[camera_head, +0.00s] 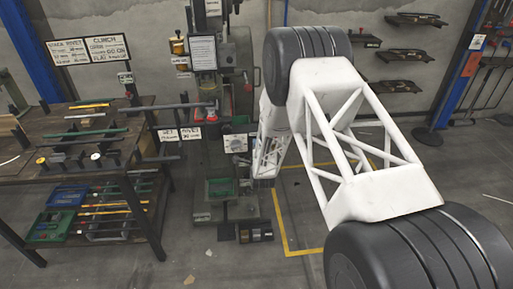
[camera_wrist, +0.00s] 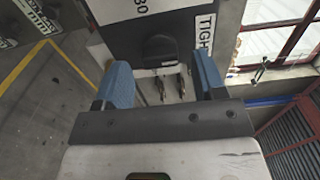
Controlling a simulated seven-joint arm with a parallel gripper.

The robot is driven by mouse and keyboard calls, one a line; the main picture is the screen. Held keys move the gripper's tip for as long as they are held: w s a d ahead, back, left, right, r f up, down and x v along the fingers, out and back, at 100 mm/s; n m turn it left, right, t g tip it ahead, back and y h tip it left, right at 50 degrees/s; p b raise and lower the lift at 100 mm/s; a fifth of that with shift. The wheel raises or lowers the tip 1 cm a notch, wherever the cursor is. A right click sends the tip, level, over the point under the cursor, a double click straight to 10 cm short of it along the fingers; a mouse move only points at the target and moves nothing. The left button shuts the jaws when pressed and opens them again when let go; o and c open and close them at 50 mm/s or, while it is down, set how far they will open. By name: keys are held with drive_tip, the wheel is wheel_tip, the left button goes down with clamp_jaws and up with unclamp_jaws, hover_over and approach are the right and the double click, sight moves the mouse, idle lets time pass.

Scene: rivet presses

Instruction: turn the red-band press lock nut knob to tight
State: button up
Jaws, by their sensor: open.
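My gripper (camera_wrist: 159,63) is open, with one blue pad on either side of the knob. Gaps show between the pads and the knob, and contact does not show. In the head view a grey press (camera_head: 237,65) stands left of my arm. My arm hides part of it, and I cannot make out the knob or a red band there.
A workbench (camera_head: 140,117) with tools and parts stands left of the press. Bins (camera_head: 68,196) sit on its lower shelf. Small dark boxes (camera_head: 256,235) lie at the press foot. Yellow floor lines (camera_head: 283,225) mark open floor to the right.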

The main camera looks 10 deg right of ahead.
drive_tip(key=s, duration=0.6)
drive_tip(key=shift+r, duration=0.15)
idle(0.5)
drive_tip(key=s+d+r+n+g, duration=0.2)
drive_tip(key=s+r+n+g, duration=0.3)
drive_tip(key=r, duration=0.7)
drive_tip(key=s+d+r+n+g, duration=0.15)
drive_tip(key=s+r+n, duration=0.25)
drive_tip(key=s+r, duration=0.65)
drive_tip(key=s+d+r+n+g, duration=0.1)
drive_tip(key=s+r+n+g, duration=0.2)
drive_tip(key=s, duration=0.9)
drive_tip(key=s+d+r+n+g, duration=0.1)
drive_tip(key=s+r+n+g, duration=0.2)
drive_tip(key=s, duration=0.9)
drive_tip(key=s+d+r+n+g, duration=0.1)
drive_tip(key=s+r+n+g, duration=0.2)
drive_tip(key=s+r, duration=0.4)
drive_tip(key=s, duration=0.4)
drive_tip(key=shift+s+d+r, duration=0.15)
drive_tip(key=shift+s+r, duration=0.15)
drive_tip(key=shift+s, duration=0.1)
